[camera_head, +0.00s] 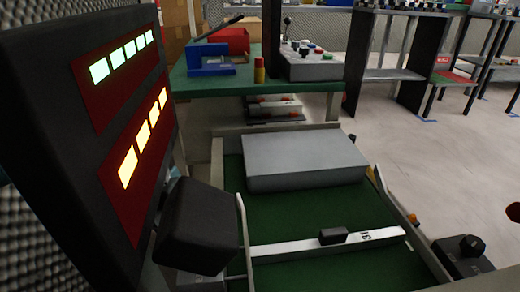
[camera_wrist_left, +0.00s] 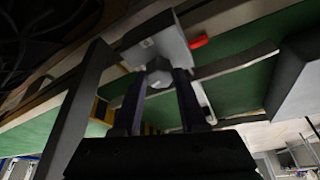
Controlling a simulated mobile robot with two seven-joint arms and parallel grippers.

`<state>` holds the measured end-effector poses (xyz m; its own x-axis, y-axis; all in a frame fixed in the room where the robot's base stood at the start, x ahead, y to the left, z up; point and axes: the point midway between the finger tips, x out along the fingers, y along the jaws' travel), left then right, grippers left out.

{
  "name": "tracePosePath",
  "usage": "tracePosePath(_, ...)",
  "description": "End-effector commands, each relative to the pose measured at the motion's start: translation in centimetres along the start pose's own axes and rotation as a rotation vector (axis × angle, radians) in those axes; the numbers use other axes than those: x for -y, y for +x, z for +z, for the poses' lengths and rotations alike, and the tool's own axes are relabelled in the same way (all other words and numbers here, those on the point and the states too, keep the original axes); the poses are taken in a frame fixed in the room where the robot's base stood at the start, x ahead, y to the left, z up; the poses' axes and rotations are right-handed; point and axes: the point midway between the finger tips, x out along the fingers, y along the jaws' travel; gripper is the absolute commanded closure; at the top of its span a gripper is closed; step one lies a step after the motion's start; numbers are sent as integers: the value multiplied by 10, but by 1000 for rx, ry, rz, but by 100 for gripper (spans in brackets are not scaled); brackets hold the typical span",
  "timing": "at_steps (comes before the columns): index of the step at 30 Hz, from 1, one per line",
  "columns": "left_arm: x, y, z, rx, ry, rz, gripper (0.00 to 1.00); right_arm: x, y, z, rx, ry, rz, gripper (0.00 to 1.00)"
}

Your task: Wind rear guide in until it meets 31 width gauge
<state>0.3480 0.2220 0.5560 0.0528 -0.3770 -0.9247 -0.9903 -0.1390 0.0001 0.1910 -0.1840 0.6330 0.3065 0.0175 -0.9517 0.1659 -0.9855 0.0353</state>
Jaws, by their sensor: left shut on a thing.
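The 31 width gauge (camera_head: 290,245) is a pale flat bar marked 31, with a black grip block (camera_head: 333,236), lying across the green bed (camera_head: 300,215). A thin pale upright guide (camera_head: 245,240), apparently the rear guide, stands at the bar's left end. I cannot tell whether they touch. My left gripper (camera_head: 198,240) shows as a dark block left of this guide, its fingers hidden there. In the left wrist view my left gripper (camera_wrist_left: 160,95) is shut on a small grey knob (camera_wrist_left: 158,72) on a grey housing (camera_wrist_left: 157,42). My right gripper is not in view.
A grey block (camera_head: 305,155) lies on the bed beyond the gauge. A black panel (camera_head: 60,150) with lit green and yellow displays stands close at left. A dark box with a knob (camera_head: 468,250) is at right. A green table (camera_head: 260,82) stands behind.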

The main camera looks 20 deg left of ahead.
Motion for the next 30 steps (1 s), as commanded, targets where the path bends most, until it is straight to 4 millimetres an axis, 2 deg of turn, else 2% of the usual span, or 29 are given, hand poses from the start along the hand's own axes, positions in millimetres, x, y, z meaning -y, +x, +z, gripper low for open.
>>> tracePosePath(6,1,0,-1,-4,0,0,100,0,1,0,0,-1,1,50)
tracePosePath(7,1,0,-1,-4,0,0,56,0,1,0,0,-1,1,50)
tracePosePath(14,1,0,-1,-3,1,0,30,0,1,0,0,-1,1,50)
tracePosePath(23,1,-2,-1,-3,1,-1,28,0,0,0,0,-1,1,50)
tracePosePath(26,1,-14,-1,-1,1,-2,28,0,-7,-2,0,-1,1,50)
tracePosePath(30,1,-43,-2,-1,1,-3,28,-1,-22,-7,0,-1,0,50)
